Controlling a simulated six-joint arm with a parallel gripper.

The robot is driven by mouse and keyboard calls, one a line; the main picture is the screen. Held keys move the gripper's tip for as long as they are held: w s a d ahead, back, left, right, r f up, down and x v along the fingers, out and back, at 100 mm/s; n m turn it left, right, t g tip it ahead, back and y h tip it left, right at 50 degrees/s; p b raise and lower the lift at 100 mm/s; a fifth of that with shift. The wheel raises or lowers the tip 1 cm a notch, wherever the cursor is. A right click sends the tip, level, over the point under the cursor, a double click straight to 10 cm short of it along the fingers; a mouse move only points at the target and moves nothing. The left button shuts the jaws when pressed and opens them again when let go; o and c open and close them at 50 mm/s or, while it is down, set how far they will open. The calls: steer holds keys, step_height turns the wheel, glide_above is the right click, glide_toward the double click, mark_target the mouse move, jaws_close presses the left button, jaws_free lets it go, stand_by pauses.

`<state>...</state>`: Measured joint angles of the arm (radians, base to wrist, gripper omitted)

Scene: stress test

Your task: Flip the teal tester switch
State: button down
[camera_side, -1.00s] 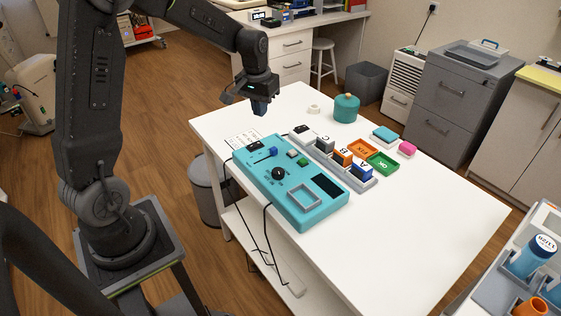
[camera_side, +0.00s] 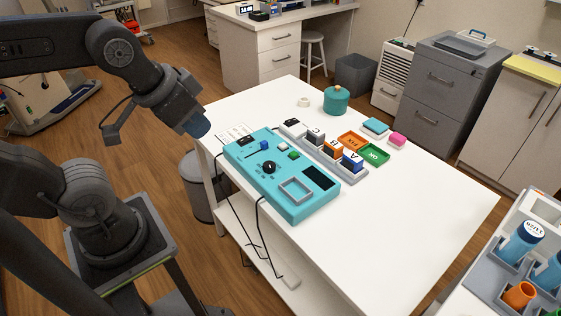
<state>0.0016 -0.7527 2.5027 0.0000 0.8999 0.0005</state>
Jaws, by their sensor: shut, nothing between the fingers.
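The teal tester (camera_side: 307,208) lies flat on the white table. Its top has a black dial (camera_side: 269,167), a blue knob (camera_side: 264,145), a green button (camera_side: 293,155), a dark display (camera_side: 320,177) and a grey-framed square recess (camera_side: 296,190). A small black part (camera_side: 247,141) sits near its far left end. I cannot tell which part is the switch or its position. My gripper (camera_side: 201,130) is shut and empty, its blue tips by the table's left edge, left of the tester and apart from it.
A grey rack (camera_side: 349,178) with lettered blocks runs along the tester's right side. Orange (camera_side: 351,141) and green trays (camera_side: 374,154) and a teal jar (camera_side: 336,100) stand beyond. Black cables hang off the table's front left edge. The table's near right (camera_side: 400,230) is clear.

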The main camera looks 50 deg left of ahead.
steer(key=shift+w, duration=0.1)
steer(key=w+a+m+g, duration=0.3)
steer(key=w+a+m, duration=0.5)
steer(key=w, duration=0.3)
steer(key=w+a+f+m+g, duration=0.2)
steer(key=w+a+f+m, duration=0.6)
steer(key=a, duration=0.5)
step_height(320, 180, down, 2)
steer(key=shift+w+a+f+m+g, duration=0.15)
steer(key=shift+w+m+g, duration=0.2)
steer(key=shift+m, duration=0.65)
